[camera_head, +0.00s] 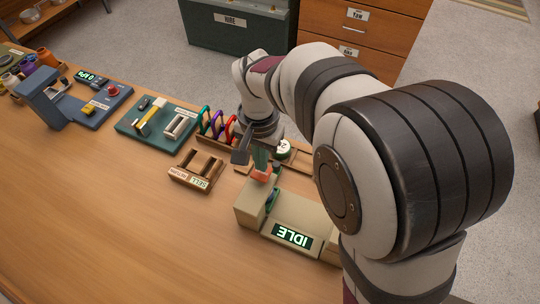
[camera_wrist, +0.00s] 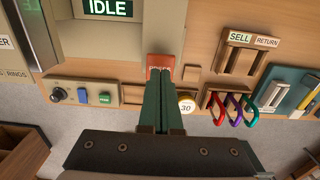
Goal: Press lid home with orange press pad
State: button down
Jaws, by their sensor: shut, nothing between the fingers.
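The orange press pad (camera_wrist: 160,61) has a partly covered label and sits by the beige machine, just beyond my fingertips in the wrist view. It also shows in the head view (camera_head: 261,176). My gripper (camera_wrist: 160,72) is shut with its green fingers together and nothing between them. In the head view, my gripper (camera_head: 261,168) points down at the pad; I cannot tell whether the tips touch it. A round tin with a white top marked 30 (camera_wrist: 186,104) is right of the fingers in the wrist view. I cannot make out a separate lid.
The beige machine (camera_head: 248,216) has a display reading IDLE (camera_head: 292,236). The wooden SELL and RETURN rack (camera_head: 196,170) stands left of it. Coloured carabiners (camera_head: 217,124) hang behind. A green-based fixture (camera_head: 157,122) is further left. The front left tabletop is clear.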

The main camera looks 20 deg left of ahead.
jog(key=shift+r, duration=0.1)
notch_tip(320, 180, up, 5)
dwell(0.6)
jog(key=shift+d+r, duration=0.1)
jog(key=shift+d, duration=0.3)
jog(key=s+d+r+m+y, duration=0.1)
jog(key=s+d+r+m, duration=0.15)
jog(key=d, duration=0.55)
jog(key=s+d+r+m, duration=0.1)
jog(key=s+d, duration=0.3)
jog(key=d, duration=0.5)
jog(key=s+d+f+m, duration=0.2)
jog(key=s+d, duration=0.3)
jog(key=s, duration=0.4)
jog(key=shift+d+f+y, duration=0.15)
jog(key=shift+f+y, duration=0.25)
jog(key=shift+f, duration=0.05)
